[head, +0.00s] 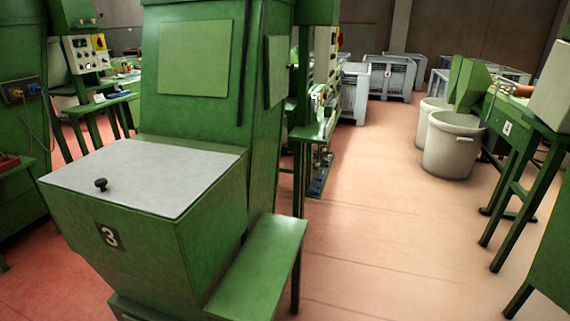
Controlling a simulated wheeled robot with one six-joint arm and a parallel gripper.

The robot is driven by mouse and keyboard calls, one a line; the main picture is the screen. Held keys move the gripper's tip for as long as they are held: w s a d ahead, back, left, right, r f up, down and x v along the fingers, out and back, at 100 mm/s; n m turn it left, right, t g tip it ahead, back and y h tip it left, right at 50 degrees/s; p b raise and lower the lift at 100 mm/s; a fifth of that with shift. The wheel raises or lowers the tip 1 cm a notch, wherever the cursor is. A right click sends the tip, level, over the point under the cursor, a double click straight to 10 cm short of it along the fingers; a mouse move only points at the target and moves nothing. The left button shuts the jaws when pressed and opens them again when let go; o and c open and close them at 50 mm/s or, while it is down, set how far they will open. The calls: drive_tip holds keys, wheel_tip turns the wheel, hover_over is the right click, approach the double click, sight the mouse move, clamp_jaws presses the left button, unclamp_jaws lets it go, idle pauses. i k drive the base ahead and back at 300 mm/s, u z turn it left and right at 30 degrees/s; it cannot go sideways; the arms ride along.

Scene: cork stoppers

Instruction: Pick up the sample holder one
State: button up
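I see nothing that I can clearly make out as the sample holder. A small dark knob-shaped object (101,184) stands on the light grey top (165,175) of the green machine marked 3, in the left foreground. I cannot tell whether it is a loose piece or a handle fixed to the top. My gripper and arm are not in view.
The green machine (135,260) fills the left foreground, with a low green side shelf (262,262) on its right. Open reddish floor (375,235) runs down the middle right. White bins (453,148) and green stands (505,150) line the right. Grey crates (388,76) stand at the back.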

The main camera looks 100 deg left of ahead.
sight(322, 148)
drive_tip(key=u, duration=2.95)
